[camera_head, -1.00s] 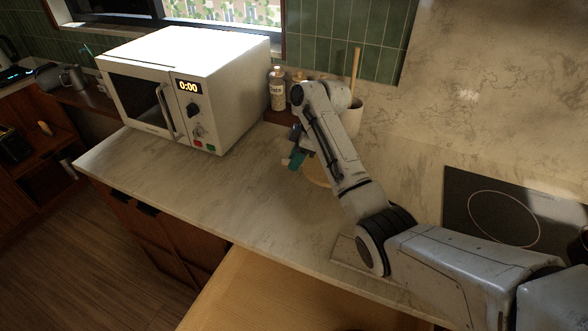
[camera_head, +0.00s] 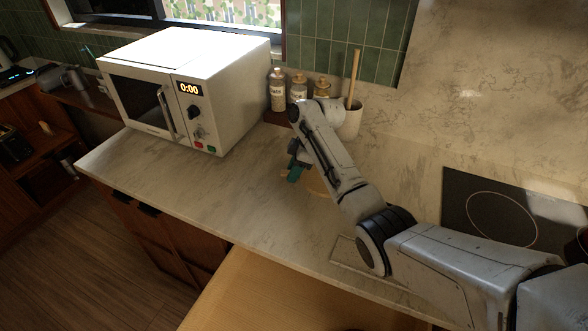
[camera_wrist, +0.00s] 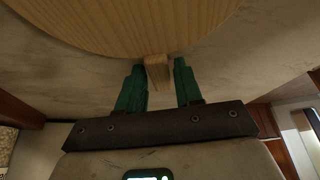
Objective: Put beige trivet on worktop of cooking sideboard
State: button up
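The beige trivet (camera_wrist: 150,25) is round with a ribbed face and a short handle (camera_wrist: 158,72) in the wrist view. In the head view the trivet (camera_head: 316,183) shows in part behind my arm, on or just above the pale marble worktop (camera_head: 225,190). My gripper (camera_wrist: 160,72) has teal fingers standing apart, one on each side of the handle. A gap shows on the right of the handle; the left finger is very near it, and contact is unclear. In the head view my gripper (camera_head: 295,172) is low over the worktop, mostly hidden by my arm.
A white microwave (camera_head: 185,85) stands on the worktop at the left. Several jars (camera_head: 277,90) and a utensil pot (camera_head: 350,118) stand at the back by the tiles. A black hob (camera_head: 500,215) is at the right. The worktop in front of the microwave is clear.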

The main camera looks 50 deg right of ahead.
aim_at(309, 174)
jog(key=shift+o, duration=1)
jog(key=shift+r, duration=0.2)
jog(key=b+v, duration=0.1)
jog(key=v, duration=1.1)
jog(key=shift+b, duration=0.3)
jog(key=shift+f, duration=0.15)
